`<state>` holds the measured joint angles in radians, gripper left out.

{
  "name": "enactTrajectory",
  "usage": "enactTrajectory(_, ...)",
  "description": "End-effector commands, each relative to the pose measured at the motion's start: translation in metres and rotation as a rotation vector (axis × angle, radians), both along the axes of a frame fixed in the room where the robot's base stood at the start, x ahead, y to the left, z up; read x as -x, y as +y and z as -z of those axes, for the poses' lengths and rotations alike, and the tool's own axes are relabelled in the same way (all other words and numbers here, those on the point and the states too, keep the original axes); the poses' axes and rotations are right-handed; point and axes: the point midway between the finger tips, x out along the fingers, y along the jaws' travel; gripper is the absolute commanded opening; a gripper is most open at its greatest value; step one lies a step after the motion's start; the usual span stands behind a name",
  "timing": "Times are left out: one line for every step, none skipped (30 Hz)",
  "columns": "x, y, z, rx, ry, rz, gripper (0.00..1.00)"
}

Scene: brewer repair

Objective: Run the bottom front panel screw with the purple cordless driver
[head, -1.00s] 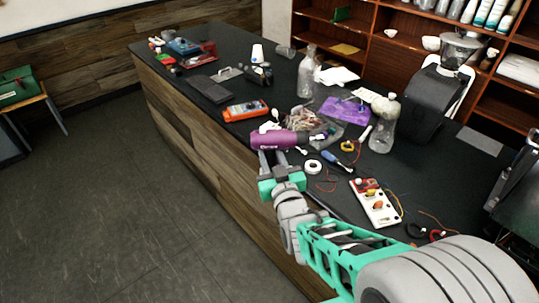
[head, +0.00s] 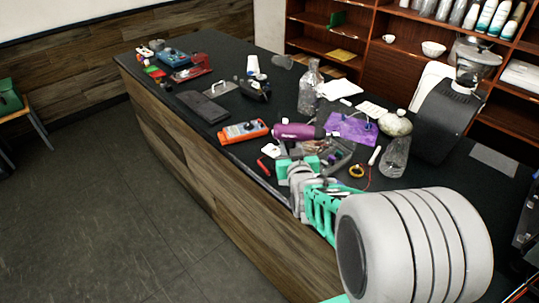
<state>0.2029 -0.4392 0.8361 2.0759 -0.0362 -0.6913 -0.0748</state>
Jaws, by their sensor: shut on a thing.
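The purple cordless driver (head: 296,131) lies roughly level above the near edge of the black counter, its dark end towards the right. My gripper (head: 292,150) is shut on the driver from the near side; the fingers are small and partly hidden by my wrist. A black machine with a clear top (head: 447,118), possibly the brewer or a grinder, stands at the right of the counter. I cannot make out a front panel or its bottom screw. Another dark machine (head: 527,215) is cut off at the right edge.
My arm covers the near right. Shelves (head: 372,55) stand behind. The floor at left is clear.

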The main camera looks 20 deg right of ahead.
Motion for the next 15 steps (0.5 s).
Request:
enactTrajectory(-0.007,-0.023,0.000,-0.014,0.030,0.038,0.00)
enactTrajectory(-0.010,-0.036,0.003,-0.027,0.061,0.060,0.00)
enactTrajectory(-0.013,-0.053,0.007,-0.048,0.103,0.088,0.00)
enactTrajectory(-0.015,-0.067,0.011,-0.064,0.136,0.111,0.00)
enactTrajectory(-0.016,-0.081,0.014,-0.084,0.172,0.132,0.00)
enactTrajectory(-0.017,-0.100,0.019,-0.111,0.222,0.162,0.00)
enactTrajectory(-0.016,-0.114,0.023,-0.133,0.260,0.185,0.00)
enactTrajectory(-0.014,-0.129,0.026,-0.158,0.297,0.208,0.00)
enactTrajectory(-0.011,-0.147,0.030,-0.192,0.348,0.237,0.00)
enactTrajectory(-0.008,-0.161,0.033,-0.218,0.387,0.257,0.00)
enactTrajectory(-0.004,-0.175,0.036,-0.245,0.426,0.279,0.00)
enactTrajectory(0.002,-0.193,0.040,-0.283,0.475,0.306,0.00)
enactTrajectory(0.008,-0.206,0.043,-0.313,0.512,0.325,0.00)
enactTrajectory(0.014,-0.219,0.046,-0.342,0.548,0.344,0.00)
enactTrajectory(0.023,-0.236,0.049,-0.381,0.594,0.367,0.00)
